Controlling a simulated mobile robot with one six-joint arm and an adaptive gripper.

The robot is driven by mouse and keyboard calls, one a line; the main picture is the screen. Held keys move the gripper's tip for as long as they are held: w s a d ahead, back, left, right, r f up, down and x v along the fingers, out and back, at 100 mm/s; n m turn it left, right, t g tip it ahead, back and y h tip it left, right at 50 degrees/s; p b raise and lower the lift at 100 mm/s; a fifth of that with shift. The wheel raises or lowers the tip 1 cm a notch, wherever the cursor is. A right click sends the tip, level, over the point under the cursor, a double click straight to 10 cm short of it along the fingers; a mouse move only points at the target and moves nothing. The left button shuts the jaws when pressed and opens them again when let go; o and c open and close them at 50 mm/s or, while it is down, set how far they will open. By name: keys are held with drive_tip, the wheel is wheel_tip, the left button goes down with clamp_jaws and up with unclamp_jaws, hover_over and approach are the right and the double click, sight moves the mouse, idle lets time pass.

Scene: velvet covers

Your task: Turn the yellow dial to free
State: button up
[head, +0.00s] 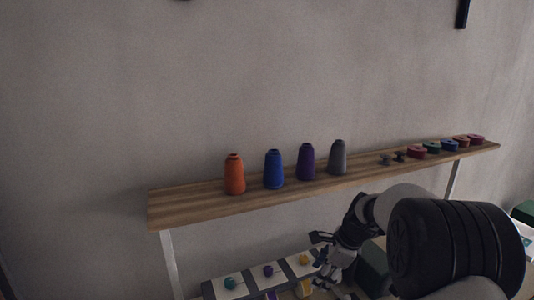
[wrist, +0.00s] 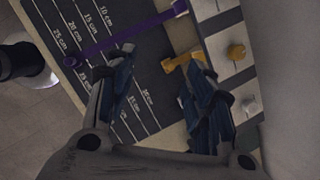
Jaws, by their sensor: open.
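The yellow dial (head: 303,260) is a small round knob on a white plate in the row below the shelf. It also shows in the wrist view as a yellow knob (wrist: 236,51) on a white patch at upper right. My gripper (head: 322,262) is just right of the dial in the head view. In the wrist view my gripper (wrist: 160,66) is open, with its fingers apart over the dark ruled board. The dial lies outside the fingers, beyond the right one. A yellow bracket-like piece (wrist: 183,62) lies close to the right fingertip. Any marking for "free" is not readable.
A teal dial (head: 230,282) and a purple dial (head: 268,270) sit left of the yellow one. A pale knob (wrist: 249,104) is beside it. A purple bar (wrist: 125,36) crosses the ruled board (wrist: 75,25). Above, a wooden shelf (head: 200,205) holds thread cones and spools.

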drive_tip(key=s+a+r+n+t+h+b, duration=0.1)
drive_tip(key=s+r+n, duration=0.45)
drive_tip(key=s, duration=0.25)
drive_tip(key=s+a+r+n+h+b, duration=0.1)
drive_tip(key=s+r+n+b, duration=0.1)
drive_tip(key=s+r+n, duration=0.5)
drive_tip(key=s+f+n+b, duration=0.1)
drive_tip(key=s+n, duration=0.3)
drive_tip(key=s, duration=0.6)
drive_tip(key=s+f+n+t+h+b, duration=0.1)
drive_tip(key=s+f+n, duration=0.2)
drive_tip(key=s, duration=0.8)
drive_tip(key=shift+s+d+f+n+h, duration=0.25)
drive_tip(key=shift+d+n+h, duration=0.1)
drive_tip(key=shift+n, duration=0.3)
